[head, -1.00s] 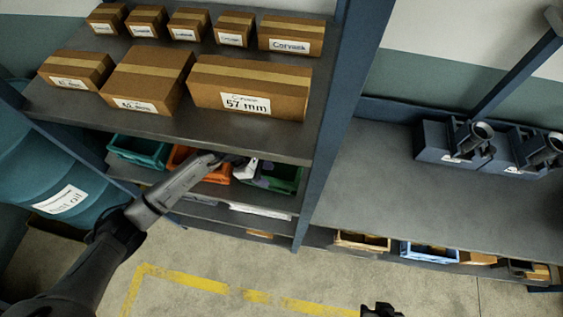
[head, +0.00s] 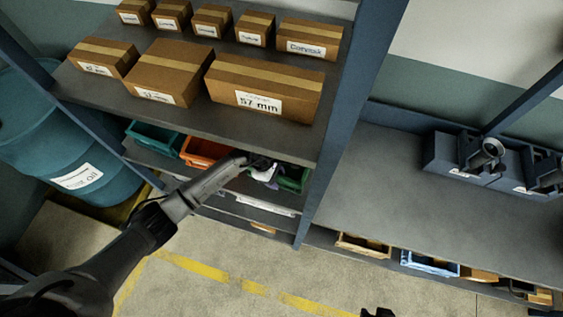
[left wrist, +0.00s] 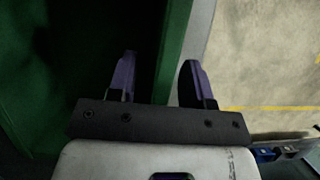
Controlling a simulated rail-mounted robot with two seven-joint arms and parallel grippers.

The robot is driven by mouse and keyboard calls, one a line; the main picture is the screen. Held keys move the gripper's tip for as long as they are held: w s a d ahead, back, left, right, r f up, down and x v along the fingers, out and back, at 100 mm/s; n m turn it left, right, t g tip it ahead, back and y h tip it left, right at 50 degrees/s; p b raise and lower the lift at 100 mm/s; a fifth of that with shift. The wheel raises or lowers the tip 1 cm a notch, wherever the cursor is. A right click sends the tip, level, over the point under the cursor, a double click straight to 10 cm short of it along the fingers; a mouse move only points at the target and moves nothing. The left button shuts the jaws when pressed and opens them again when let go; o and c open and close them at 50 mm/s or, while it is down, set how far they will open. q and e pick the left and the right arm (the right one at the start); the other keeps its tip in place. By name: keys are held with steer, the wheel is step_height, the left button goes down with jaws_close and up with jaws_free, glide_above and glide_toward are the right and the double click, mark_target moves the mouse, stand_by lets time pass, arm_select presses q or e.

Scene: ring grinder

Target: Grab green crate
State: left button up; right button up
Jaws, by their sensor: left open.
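The green crate (head: 293,178) stands on the shelf below the big boxes, at the right end of a row of crates, partly hidden by my left gripper. My left gripper (head: 266,170) is at the crate's front left. In the left wrist view the crate (left wrist: 178,40) fills the left side, with a dark interior. The open fingers of my left gripper (left wrist: 158,80) point at its wall, which appears between them; I cannot tell whether they touch it. A dark piece at the bottom edge of the head view may be my right gripper (head: 378,313); its jaws cannot be made out.
An orange crate (head: 206,152) and a teal crate (head: 155,138) stand left of the green one. The shelf with cardboard boxes (head: 264,90) is above. A blue post (head: 340,140) rises to the right. The floor in front is clear.

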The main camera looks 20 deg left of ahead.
arm_select(q)
jaws_close()
stand_by(0.5)
